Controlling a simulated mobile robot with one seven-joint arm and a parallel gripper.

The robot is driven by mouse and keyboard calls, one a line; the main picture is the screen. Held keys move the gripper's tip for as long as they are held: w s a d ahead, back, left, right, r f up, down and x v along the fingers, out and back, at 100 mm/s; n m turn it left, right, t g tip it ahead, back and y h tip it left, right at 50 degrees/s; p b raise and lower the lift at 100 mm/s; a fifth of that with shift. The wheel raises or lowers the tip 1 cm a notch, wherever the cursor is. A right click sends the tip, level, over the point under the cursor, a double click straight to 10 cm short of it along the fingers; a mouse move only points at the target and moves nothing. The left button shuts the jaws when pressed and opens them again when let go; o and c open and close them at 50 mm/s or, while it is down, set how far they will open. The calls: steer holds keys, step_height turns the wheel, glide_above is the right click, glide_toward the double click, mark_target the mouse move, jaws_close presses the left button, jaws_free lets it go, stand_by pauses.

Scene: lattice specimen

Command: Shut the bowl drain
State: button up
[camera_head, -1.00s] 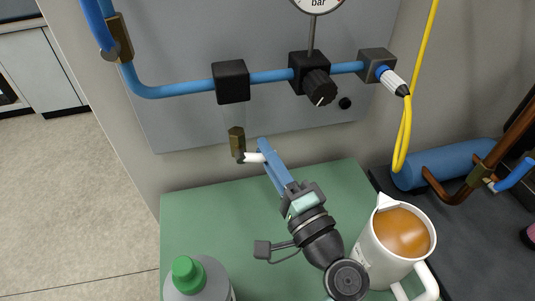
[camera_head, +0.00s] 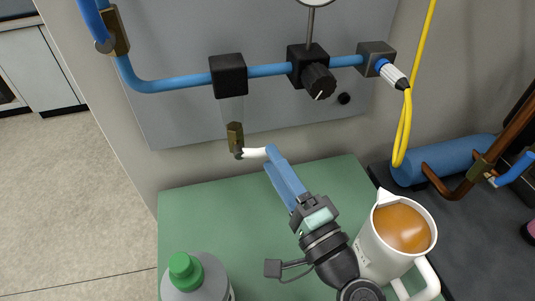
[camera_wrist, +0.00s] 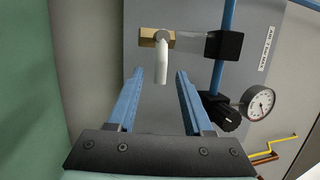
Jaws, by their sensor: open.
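The bowl drain is a small brass valve (camera_head: 235,137) under the filter's clear bowl (camera_head: 232,109). Its white lever (camera_head: 252,153) sticks out from the wall toward my gripper. My gripper (camera_head: 271,160) is open, with its blue fingertips close to the lever's free end. In the wrist view, the brass valve (camera_wrist: 152,41) lies straight ahead and the white lever (camera_wrist: 162,62) appears in line with the gap between the fingers (camera_wrist: 160,73). I cannot tell whether a finger touches the lever.
A mug of brown drink (camera_head: 402,230) stands close to the right of my arm on the green surface (camera_head: 190,220). A green-capped bottle (camera_head: 187,272) stands at the front left. The regulator knob (camera_head: 318,82) and yellow hose (camera_head: 405,130) are above right.

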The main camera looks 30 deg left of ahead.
steer(key=b+v, duration=0.1)
steer(key=v, duration=0.8)
steer(key=shift+d+b, duration=0.25)
steer(key=shift+b, duration=0.1)
steer(key=shift+s, duration=0.1)
stand_by(1.8)
